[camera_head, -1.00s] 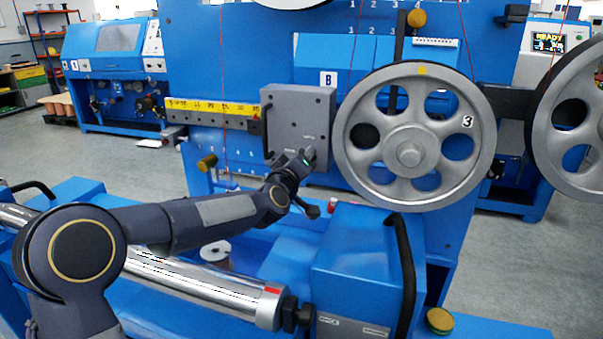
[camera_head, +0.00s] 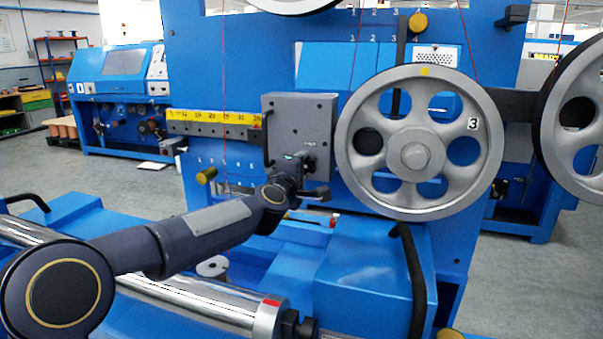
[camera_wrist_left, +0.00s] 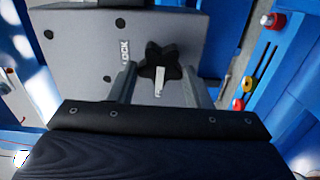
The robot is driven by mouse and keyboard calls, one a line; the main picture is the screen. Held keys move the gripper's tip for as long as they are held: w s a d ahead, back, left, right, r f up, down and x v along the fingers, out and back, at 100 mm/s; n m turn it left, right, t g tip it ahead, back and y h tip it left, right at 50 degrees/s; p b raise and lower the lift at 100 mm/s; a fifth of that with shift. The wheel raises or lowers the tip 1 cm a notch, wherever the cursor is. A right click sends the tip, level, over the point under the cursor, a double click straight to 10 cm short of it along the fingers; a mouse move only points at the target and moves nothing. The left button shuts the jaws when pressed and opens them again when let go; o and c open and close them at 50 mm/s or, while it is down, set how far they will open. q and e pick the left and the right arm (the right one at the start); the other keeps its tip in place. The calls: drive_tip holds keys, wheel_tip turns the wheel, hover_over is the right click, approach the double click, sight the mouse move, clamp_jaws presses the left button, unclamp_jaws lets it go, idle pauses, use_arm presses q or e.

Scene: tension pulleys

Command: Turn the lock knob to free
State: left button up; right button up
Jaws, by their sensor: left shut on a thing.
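The lock knob (camera_wrist_left: 161,60) is a black star-shaped knob with a white pointer mark, on the face of a grey box (camera_head: 285,122). In the left wrist view the pointer is toward the bottom of the picture. The word LOCK (camera_wrist_left: 125,55) is printed on the box, left of the knob. My left gripper (camera_head: 308,164) is at the lower right of the box. In the left wrist view its two fingers (camera_wrist_left: 160,78) stand on either side of the knob, shut on it. In the head view the gripper mostly hides the knob. My right gripper is not in view.
A large grey spoked pulley wheel (camera_head: 415,155) marked 3 stands close right of the box. A yellow scale bar (camera_head: 213,117) runs to its left. A chrome roller (camera_head: 215,300) and blue machine housing (camera_head: 365,275) lie below. Red wires hang in front of the blue panel.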

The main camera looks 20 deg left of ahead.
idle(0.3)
use_arm(q)
drive_tip(key=o, duration=1)
drive_tip(key=shift+s, duration=0.1)
drive_tip(key=s+b, duration=0.1)
drive_tip(key=s, duration=0.6)
drive_tip(key=shift+s+a, duration=0.15)
drive_tip(key=shift+s, duration=0.15)
